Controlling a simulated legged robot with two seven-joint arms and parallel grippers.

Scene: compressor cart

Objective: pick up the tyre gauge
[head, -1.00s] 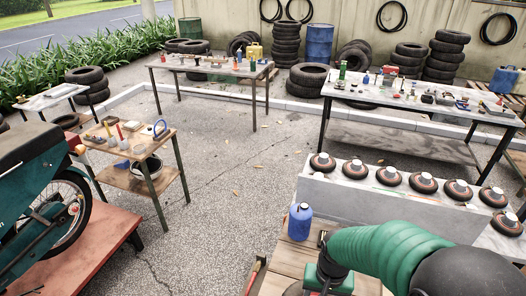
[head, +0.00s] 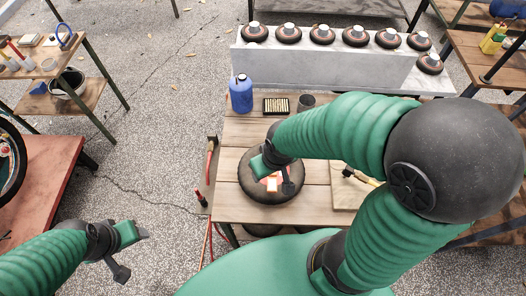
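I cannot tell for sure which thing is the tyre gauge. A small black and brass piece with a yellow length (head: 360,177) lies on a pale board (head: 345,197) at the right of the wooden cart top and may be it; my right arm hides part of it. My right gripper (head: 274,178) is over a dark round tyre (head: 256,191) on the cart, its fingers apart. Small orange and white pieces (head: 271,183) show inside the tyre, close under the fingers. My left gripper (head: 133,255) is open and empty over the paving, left of the cart.
A blue bottle (head: 241,94), a slotted box (head: 276,106) and a dark cup (head: 306,101) stand at the cart's back. Behind is a grey bench (head: 330,70) with several discs.

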